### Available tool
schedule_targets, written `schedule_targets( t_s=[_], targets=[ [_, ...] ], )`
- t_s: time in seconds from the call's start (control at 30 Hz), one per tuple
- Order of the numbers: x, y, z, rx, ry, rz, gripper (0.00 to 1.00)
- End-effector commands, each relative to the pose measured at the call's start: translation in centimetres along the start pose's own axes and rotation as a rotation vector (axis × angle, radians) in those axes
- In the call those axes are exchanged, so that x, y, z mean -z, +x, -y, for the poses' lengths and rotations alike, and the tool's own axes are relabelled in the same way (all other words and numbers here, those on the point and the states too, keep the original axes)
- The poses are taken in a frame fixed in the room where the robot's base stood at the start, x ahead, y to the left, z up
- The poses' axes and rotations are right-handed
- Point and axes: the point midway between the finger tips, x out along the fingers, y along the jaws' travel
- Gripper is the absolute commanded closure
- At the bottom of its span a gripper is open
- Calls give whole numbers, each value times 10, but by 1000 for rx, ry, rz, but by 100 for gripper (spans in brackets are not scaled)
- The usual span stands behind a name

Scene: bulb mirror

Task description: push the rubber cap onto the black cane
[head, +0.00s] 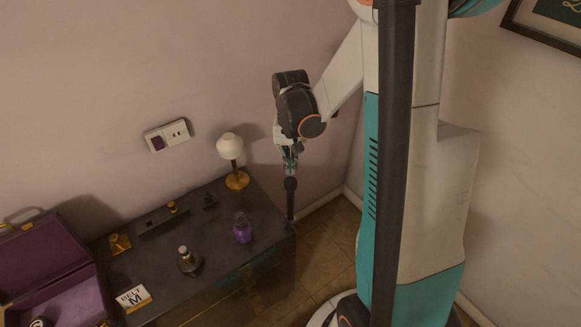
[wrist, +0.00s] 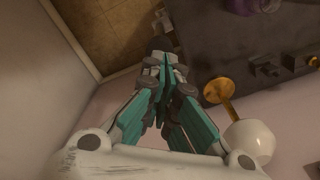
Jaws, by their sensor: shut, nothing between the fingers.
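My gripper (head: 289,166) hangs pointing down beyond the right end of the dark table. In the wrist view its teal fingers (wrist: 174,75) are together with nothing clear between them. A thin dark upright piece (head: 291,203) shows directly below it in the head view, by the table corner. I cannot tell whether this is the black cane, nor whether the gripper touches it. A small dark piece (head: 209,201) lies on the table left of the lamp and also shows in the wrist view (wrist: 264,69). I cannot identify the rubber cap for sure.
A lamp with gold base (head: 237,181) stands at the table's back right. A purple bottle (head: 242,230), a small stand (head: 189,264), a dark bar (head: 160,222) and a "BELT M" card (head: 133,298) are on the table. An open purple case (head: 50,262) is at left.

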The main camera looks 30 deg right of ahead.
Motion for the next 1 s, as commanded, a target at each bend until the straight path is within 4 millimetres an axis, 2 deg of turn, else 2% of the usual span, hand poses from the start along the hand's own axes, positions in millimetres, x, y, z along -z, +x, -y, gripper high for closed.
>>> schedule_targets(
  t_s=[0.3, 0.5, 0.67, 0.87, 1.0],
  targets=[
    [-1, -61, 0, 0, 0, 0, 100],
    [0, -87, 0, 0, 0, 0, 100],
    [-1, -96, 0, 0, 0, 0, 100],
    [-1, -98, 0, 1, -3, -3, 100],
    [-6, -103, 12, 18, -55, -56, 100]
  ],
)
